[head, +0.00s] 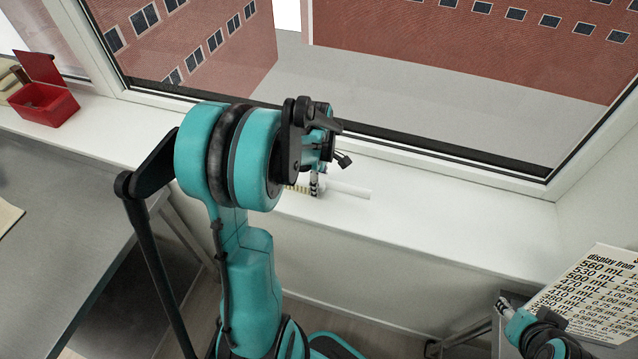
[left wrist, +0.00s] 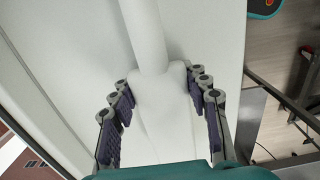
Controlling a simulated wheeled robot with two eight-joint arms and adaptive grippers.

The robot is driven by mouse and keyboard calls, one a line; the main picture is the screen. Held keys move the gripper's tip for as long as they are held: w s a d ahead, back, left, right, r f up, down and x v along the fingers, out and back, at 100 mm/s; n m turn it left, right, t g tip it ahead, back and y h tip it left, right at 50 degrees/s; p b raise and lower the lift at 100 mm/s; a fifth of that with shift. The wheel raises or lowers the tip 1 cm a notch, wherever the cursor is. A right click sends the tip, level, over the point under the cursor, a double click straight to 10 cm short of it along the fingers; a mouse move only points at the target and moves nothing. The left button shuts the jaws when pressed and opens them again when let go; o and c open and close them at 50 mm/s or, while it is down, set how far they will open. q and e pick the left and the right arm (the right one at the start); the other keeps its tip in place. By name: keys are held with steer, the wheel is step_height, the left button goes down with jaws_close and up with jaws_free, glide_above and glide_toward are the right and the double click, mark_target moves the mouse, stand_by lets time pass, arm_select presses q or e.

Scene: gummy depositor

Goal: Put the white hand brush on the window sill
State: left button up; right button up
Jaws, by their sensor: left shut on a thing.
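The white hand brush (head: 348,190) is over the white window sill (head: 450,219) in the head view, with its handle pointing right and pale bristles partly showing at its left. My left gripper (head: 315,186) is shut on it; my arm hides part of the grip. In the left wrist view the brush (left wrist: 148,38) runs up from between the two fingers of the left gripper (left wrist: 162,82). I cannot tell whether the brush touches the sill or hangs just above it. My right gripper (head: 503,305) is at the lower right, away from the brush, its jaws unclear.
An open red box (head: 45,104) stands on the sill at the far left. A grey table (head: 70,200) is at the left. A printed sign (head: 590,295) is at the lower right. The sill right of the brush is clear, with the window frame behind.

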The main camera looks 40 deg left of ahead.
arm_select(q)
steer(key=shift+f, duration=0.1)
steer(key=o, duration=1.2)
steer(key=shift+o, duration=0.2)
